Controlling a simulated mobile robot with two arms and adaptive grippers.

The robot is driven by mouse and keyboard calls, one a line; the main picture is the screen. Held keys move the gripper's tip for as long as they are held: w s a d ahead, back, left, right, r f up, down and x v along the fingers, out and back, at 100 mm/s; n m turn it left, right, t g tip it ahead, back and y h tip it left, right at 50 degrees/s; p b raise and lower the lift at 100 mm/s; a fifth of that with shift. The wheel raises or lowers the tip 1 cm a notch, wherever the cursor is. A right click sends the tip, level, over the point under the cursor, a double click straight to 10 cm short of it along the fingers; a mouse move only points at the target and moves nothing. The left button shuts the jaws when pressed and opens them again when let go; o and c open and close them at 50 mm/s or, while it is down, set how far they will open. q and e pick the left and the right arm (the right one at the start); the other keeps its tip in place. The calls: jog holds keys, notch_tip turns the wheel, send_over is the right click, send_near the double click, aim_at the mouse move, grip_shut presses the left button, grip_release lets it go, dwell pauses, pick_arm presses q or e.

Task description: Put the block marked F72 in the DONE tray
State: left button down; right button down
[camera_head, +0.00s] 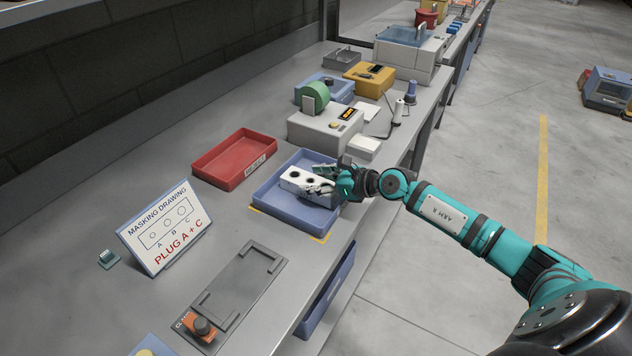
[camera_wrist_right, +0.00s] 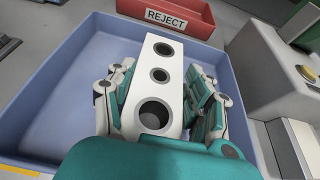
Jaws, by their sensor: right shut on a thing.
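A white block (camera_head: 295,180) with several round dark holes is in or just over the blue tray (camera_head: 272,203). It also shows in the right wrist view (camera_wrist_right: 164,61), between the fingers. My right gripper (camera_head: 328,184) is shut on the block. I cannot tell whether the block touches the tray floor. No F72 mark is readable on its visible faces, and no DONE label on the tray shows. My left gripper is not in view.
A red REJECT tray (camera_head: 226,166) stands behind the blue tray. A masking drawing sign (camera_head: 165,228) reads PLUG A + C. A grey fixture (camera_head: 237,290) with an orange clamp (camera_head: 196,326) lies in front. A grey machine (camera_head: 322,130) stands farther along the bench.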

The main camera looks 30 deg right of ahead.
dwell(0.3)
jog(key=c, duration=0.5)
grip_release()
jog(key=b+v, duration=0.1)
jog(key=v, duration=0.9)
jog(key=shift+s+f+b, duration=0.1)
jog(key=shift+s+b, duration=0.15)
jog(key=shift+b, duration=0.1)
jog(key=shift+v, duration=0.85)
